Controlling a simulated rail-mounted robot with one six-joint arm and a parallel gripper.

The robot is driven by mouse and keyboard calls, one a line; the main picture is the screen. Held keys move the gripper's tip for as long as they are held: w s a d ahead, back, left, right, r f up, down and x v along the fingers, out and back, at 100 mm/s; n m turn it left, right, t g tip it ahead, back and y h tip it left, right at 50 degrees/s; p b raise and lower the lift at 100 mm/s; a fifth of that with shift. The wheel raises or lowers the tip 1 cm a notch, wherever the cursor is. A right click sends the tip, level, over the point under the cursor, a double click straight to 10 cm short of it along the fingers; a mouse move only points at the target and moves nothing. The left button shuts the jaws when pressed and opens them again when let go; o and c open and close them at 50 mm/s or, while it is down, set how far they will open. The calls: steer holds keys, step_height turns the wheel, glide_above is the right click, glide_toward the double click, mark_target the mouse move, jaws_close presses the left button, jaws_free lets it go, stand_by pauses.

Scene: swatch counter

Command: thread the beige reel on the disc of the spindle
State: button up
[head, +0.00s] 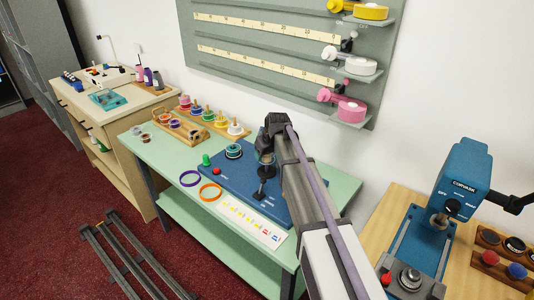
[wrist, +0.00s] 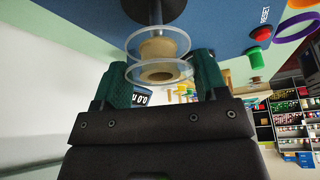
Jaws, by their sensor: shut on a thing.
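The beige reel (wrist: 158,49), with a beige core and clear flanges, sits between the green-padded fingers of my gripper (wrist: 163,76) in the wrist view. My gripper is shut on it. A short silver shaft on a dark disc (wrist: 150,10), seemingly the spindle, rises from the blue base just beyond the reel. The shaft lines up with the reel in this view; I cannot tell whether it passes into the reel's hole. In the head view my gripper (head: 267,150) is over the back of the blue base (head: 232,184), and the reel is not clearly visible there.
On the blue base stand a green button (head: 206,159), a red button (head: 217,171), a dark round part (head: 233,151) and a black post (head: 262,188). A purple ring (head: 190,178) and an orange ring (head: 210,192) lie at left. A wooden rack (head: 190,133) of spools stands behind.

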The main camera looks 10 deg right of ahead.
steer(key=shift+f+b, duration=1.35)
steer(key=o, duration=1)
steer(key=shift+r, duration=0.15)
step_height(320, 180, up, 7)
steer(key=p, duration=0.7)
